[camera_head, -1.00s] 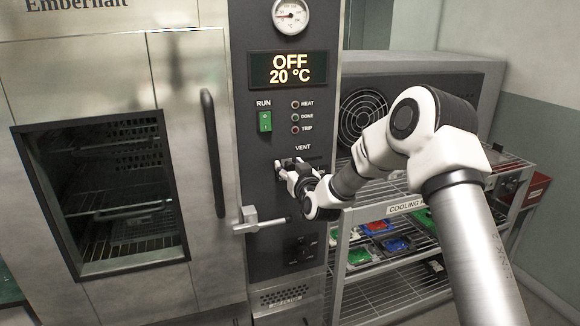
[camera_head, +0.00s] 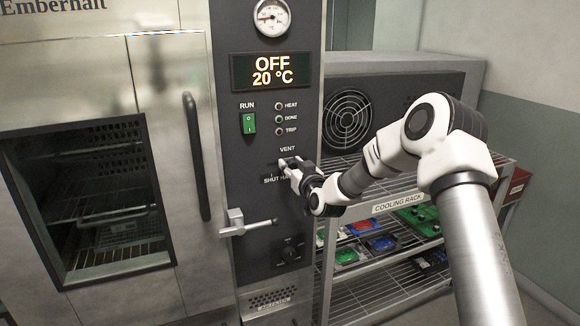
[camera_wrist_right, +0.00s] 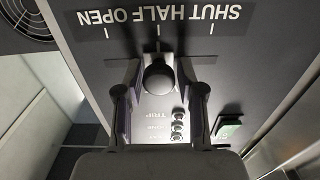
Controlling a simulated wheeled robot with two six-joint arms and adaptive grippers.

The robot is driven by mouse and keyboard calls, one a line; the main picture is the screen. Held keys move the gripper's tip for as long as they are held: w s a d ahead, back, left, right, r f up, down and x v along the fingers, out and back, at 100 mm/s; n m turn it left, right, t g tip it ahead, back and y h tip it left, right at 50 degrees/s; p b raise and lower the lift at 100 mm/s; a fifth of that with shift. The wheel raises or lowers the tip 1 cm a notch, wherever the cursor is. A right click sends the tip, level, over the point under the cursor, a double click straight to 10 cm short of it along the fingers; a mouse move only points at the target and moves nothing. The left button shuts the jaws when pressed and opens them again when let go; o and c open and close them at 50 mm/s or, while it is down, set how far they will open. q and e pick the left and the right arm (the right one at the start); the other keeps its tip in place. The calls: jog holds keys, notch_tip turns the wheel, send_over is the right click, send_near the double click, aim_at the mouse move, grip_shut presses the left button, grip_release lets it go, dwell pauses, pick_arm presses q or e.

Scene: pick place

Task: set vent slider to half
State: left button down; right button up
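The vent slider's black round knob (camera_wrist_right: 159,77) is in the right wrist view, which shows the panel upside down. It lines up with the middle tick, at the HALF word of the SHUT HALF OPEN scale (camera_wrist_right: 158,20). My right gripper (camera_wrist_right: 160,70) has a finger on each side of the knob, with narrow gaps visible, so it looks open around it. In the head view the right gripper (camera_head: 284,166) is at the slider below the VENT label (camera_head: 287,149) and hides the knob. My left gripper is not in view.
The RUN switch (camera_head: 249,124) and indicator lamps (camera_head: 279,118) are above the slider. A door latch handle (camera_head: 246,224) juts out lower left, and a dial (camera_head: 291,252) is below. The cooling rack (camera_head: 397,203) with colored trays stands to the right.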

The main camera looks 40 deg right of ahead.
jog(key=shift+s, duration=0.1)
jog(key=v, duration=1.2)
jog(key=shift+f, duration=0.1)
